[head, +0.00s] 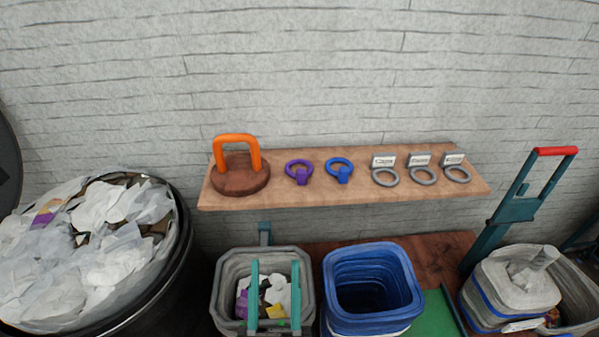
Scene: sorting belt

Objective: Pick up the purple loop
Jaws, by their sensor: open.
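The purple loop (299,167) lies on the wooden shelf (330,190) against the wall. It is a small purple ring with a block-like part at its front edge. A similar blue loop (340,165) lies just to its right, with a small gap between them. My gripper is not in view, and nothing touches or covers the purple loop.
An orange handle (236,140) on a round brown base stands left of the loop. Grey rings (386,178) with labels lie to the right. Below stand a grey bin (228,285), a blue bin (372,255) and, left, a black bin (185,240) of paper.

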